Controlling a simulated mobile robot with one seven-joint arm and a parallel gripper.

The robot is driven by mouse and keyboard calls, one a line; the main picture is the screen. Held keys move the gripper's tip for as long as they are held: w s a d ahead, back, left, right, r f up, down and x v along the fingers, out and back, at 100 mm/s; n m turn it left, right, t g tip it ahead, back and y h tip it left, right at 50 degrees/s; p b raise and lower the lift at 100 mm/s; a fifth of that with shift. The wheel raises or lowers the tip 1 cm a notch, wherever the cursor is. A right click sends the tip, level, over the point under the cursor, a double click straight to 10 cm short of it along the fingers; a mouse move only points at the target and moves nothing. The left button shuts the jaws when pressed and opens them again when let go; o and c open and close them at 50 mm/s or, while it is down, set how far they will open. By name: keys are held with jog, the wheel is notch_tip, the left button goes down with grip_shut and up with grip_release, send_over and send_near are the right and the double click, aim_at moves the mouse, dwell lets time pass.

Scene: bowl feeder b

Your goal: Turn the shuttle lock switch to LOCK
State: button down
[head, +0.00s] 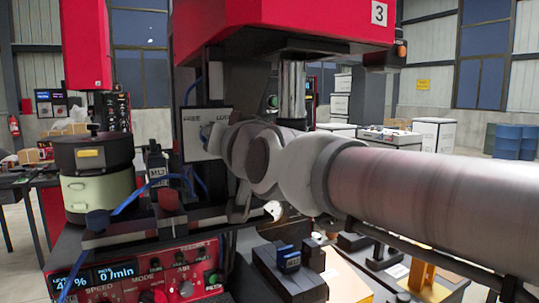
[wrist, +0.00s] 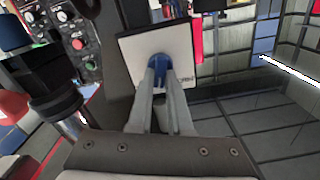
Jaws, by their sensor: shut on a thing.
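The shuttle lock switch is a blue knob (wrist: 158,62) on a white, dark-edged plate (wrist: 184,42). I cannot tell exactly which way the knob points.
A red control panel (head: 140,277) with knobs and a display stands at the lower left. A round bowl feeder (head: 92,160) is at the left. A red machine head (head: 290,22) overhangs my arm. Blue hoses cross the bench near the feeder.

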jog(key=m+b, duration=0.3)
jog(key=m, duration=0.2)
jog(key=shift+w+f, duration=0.1)
jog(key=shift+f, duration=0.05)
jog(key=shift+m, duration=0.3)
dwell(0.3)
jog(key=c, duration=0.8)
grip_release()
jog(key=shift+c, duration=0.2)
jog(key=v, duration=1.7)
jog(key=shift+s, duration=0.25)
